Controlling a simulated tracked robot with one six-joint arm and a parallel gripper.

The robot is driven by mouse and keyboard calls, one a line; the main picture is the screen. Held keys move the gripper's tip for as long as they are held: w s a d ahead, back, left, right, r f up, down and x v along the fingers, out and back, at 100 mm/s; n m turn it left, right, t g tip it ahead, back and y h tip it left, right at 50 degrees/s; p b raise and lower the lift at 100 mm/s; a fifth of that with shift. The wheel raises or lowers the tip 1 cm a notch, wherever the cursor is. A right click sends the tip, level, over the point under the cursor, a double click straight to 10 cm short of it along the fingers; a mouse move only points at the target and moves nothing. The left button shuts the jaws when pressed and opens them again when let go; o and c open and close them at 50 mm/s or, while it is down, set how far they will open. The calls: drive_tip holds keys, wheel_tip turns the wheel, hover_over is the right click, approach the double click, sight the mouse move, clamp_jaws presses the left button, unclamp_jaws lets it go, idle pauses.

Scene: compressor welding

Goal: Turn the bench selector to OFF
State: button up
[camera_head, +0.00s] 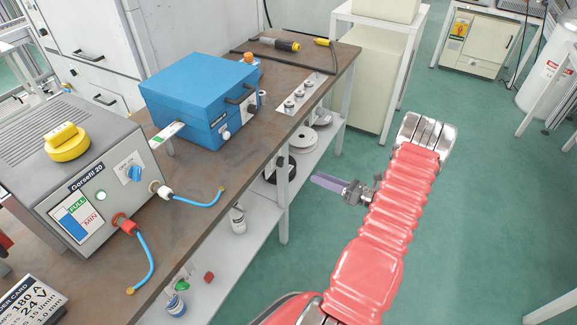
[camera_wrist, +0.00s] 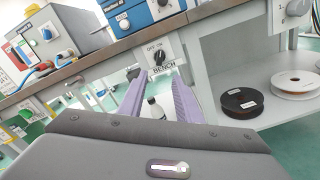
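The bench selector (camera_wrist: 159,57) is a dark knob on a pale plate marked OFF, ON and BENCH, on the bench's front edge in the wrist view. Which mark its knob points to is too small to tell.
The bench top (camera_head: 262,133) carries a grey Gorsefil 20 welder (camera_head: 75,170) with a blue knob, and a blue box (camera_head: 200,95). Wire spools (camera_wrist: 242,102) and a bottle (camera_wrist: 153,108) are on the lower shelf. Another grey knob (camera_wrist: 297,7) is at the upper right.

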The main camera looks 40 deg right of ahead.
sight(283, 163)
drive_tip(key=x, duration=1.3)
drive_tip(key=shift+w, duration=0.25)
drive_tip(key=shift+c, duration=0.5)
clamp_jaws()
drive_tip(key=shift+d, duration=0.1)
